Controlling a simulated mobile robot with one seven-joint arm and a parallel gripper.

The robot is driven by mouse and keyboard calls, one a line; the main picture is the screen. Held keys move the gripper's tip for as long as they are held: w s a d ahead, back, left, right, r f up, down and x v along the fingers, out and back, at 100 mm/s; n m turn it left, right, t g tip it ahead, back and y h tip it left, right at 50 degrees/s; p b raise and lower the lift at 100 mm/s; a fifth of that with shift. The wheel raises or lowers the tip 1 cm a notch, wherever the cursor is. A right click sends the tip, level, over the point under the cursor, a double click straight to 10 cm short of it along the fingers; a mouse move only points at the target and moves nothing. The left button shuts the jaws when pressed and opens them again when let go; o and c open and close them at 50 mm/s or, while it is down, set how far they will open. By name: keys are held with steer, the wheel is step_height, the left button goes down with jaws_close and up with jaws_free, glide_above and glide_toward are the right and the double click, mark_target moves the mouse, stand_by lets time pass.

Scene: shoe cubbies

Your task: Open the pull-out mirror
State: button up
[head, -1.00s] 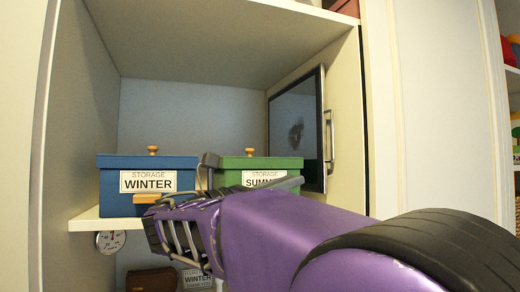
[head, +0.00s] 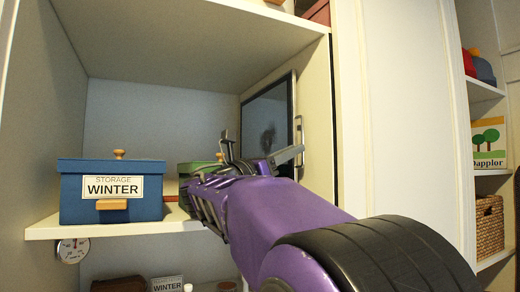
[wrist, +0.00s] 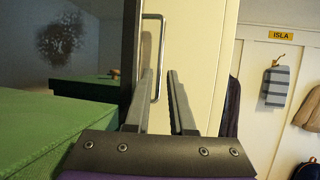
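The pull-out mirror (head: 264,118) is a dark-framed panel on the right inner wall of the cubby, with a slim metal bar handle (head: 300,132) on its near edge. The handle also shows in the wrist view (wrist: 158,62). My gripper (head: 262,147) is in front of the mirror's lower part, close to the handle. In the wrist view my gripper (wrist: 160,76) is open, with a gap between its fingers. The handle bar appears between the fingertips there, but its depth is unclear. My arm and gripper hide part of the mirror's lower edge.
A blue WINTER box (head: 112,205) stands on the shelf (head: 140,228) at left. A green box (head: 190,178) is mostly hidden behind my gripper; in the wrist view it lies close on the left. The cubby's right side panel (head: 318,120) is beside the handle.

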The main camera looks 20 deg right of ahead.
steer(key=shift+x, duration=1.2)
jaws_close()
stand_by(0.6)
